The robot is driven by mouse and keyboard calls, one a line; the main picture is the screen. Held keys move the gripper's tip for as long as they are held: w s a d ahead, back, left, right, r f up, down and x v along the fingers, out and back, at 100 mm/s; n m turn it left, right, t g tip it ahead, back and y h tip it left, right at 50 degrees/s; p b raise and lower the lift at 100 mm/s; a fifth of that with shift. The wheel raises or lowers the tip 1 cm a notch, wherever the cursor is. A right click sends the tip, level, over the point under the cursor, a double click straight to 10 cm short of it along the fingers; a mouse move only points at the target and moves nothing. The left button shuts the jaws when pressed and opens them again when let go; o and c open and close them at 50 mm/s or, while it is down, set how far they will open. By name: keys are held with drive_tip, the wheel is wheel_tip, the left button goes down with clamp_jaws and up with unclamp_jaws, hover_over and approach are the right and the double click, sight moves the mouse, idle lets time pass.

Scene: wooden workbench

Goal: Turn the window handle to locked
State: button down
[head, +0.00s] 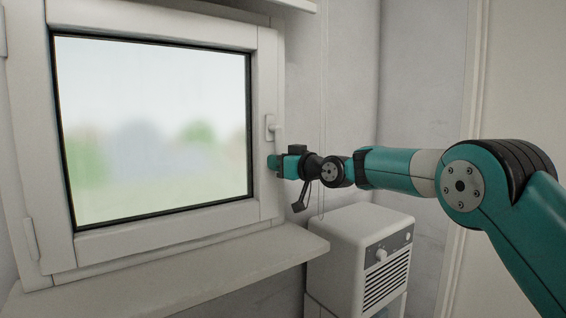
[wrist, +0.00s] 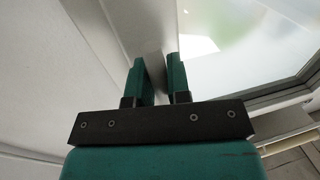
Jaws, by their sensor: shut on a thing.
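The white window handle (head: 271,127) sits on the right side of the window frame (head: 266,75). Its base plate shows in the head view. Its lever is mostly hidden by my gripper, so I cannot tell its exact angle. My gripper (head: 273,162) is just below the base plate, close to the frame, and shut on the handle. In the wrist view, the two green fingers of my gripper (wrist: 160,74) stand a small gap apart with a greyish surface between them. The window sash is closed as far as I can see.
A sill (head: 190,268) runs below the window. A white heater-like box (head: 345,245) with a knob and a grille stands below and to the right of my gripper. A thin cord (head: 325,110) hangs on the wall behind my arm. The space above my arm is clear.

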drive_tip(key=c, duration=1.1)
unclamp_jaws()
drive_tip(key=shift+d, duration=0.1)
drive_tip(key=b+v, duration=0.3)
drive_tip(key=v, duration=1.4)
drive_tip(key=shift+s+b, duration=0.2)
drive_tip(key=shift+b, duration=0.1)
